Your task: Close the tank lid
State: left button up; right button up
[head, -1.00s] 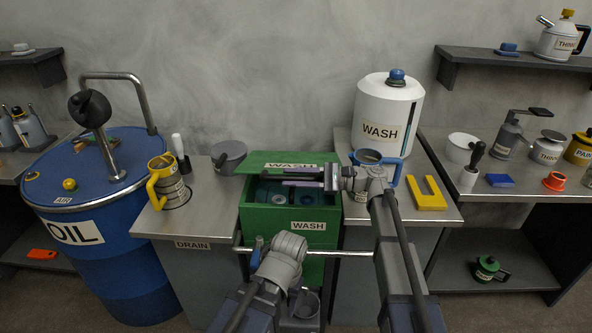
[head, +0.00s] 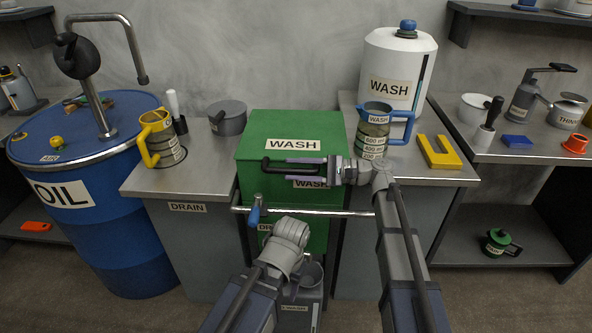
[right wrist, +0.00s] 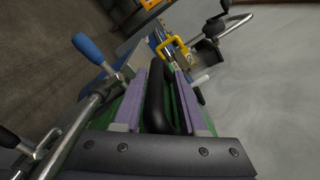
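The green wash tank (head: 315,225) stands in the middle of the head view, between two metal counters. Its green lid (head: 262,135) lies down over the tank, and no opening or inside shows. A black bar handle (head: 268,168) is at the lid's front edge; it also shows in the right wrist view (right wrist: 157,95). My right gripper (head: 290,170) is at this handle, with its purple fingers apart on either side of it. In the right wrist view, green shows between handle and fingers. My left arm reaches in low before the tank; its gripper cannot be made out.
A metal rail (head: 335,212) with a blue-handled tap (head: 255,212) crosses the tank's front. A blue oil drum (head: 120,225) and yellow-handled jug (head: 160,140) stand left. A blue-handled jug (head: 374,135), white wash container (head: 398,60) and yellow block (head: 438,152) stand right.

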jog(key=shift+o, duration=0.9)
jog(key=d, duration=0.7)
jog(key=shift+d, duration=0.4)
jog(key=shift+d, duration=0.1)
